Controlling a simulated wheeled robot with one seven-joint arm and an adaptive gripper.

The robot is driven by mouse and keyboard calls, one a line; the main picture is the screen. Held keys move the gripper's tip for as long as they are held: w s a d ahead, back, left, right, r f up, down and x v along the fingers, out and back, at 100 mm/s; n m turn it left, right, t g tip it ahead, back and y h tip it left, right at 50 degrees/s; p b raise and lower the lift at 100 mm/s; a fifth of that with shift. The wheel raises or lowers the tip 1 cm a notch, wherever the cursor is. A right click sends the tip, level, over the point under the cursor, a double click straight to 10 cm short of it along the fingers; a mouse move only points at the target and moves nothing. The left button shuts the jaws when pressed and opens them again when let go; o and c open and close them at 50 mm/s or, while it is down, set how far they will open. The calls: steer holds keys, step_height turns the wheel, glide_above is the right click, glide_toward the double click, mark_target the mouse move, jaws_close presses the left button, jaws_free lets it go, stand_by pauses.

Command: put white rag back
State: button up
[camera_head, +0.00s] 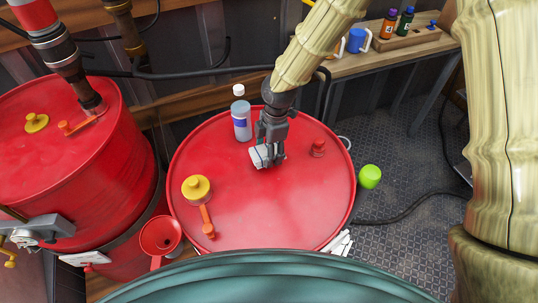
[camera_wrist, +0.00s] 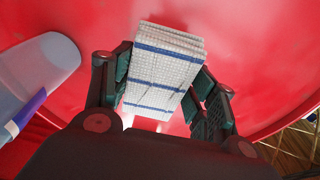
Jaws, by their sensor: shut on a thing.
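The white rag (camera_wrist: 160,72) is a folded cloth with blue stripes, and in the wrist view it sits between the two fingers of my gripper (camera_wrist: 165,95). In the head view my gripper (camera_head: 268,150) points down over the red drum top (camera_head: 270,205), shut on the rag (camera_head: 262,156). The rag is at or just above the drum top; I cannot tell if it touches. Part of it is hidden by the fingers.
A clear bottle with a white cap (camera_head: 241,120) stands close to the left of my gripper. A yellow cap with an orange handle (camera_head: 197,188) and a red plug (camera_head: 317,148) are on the drum. A green object (camera_head: 370,176) is right of it. The drum's front is clear.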

steer(key=shift+f+p, duration=0.8)
steer(key=shift+f, duration=0.95)
steer(key=shift+f, duration=0.2)
steer(key=o, duration=1.2)
steer(key=shift+o, duration=0.2)
steer(key=shift+r, duration=0.15)
steer(key=r+b, duration=0.1)
steer(key=r, duration=0.3)
steer(key=d+r+b, duration=0.1)
steer(key=r, duration=0.3)
steer(key=r+b, duration=0.1)
steer(key=r, duration=0.3)
steer(key=shift+w+d+b, duration=0.15)
steer(key=shift+w+b, duration=0.1)
steer(key=shift+b, duration=0.05)
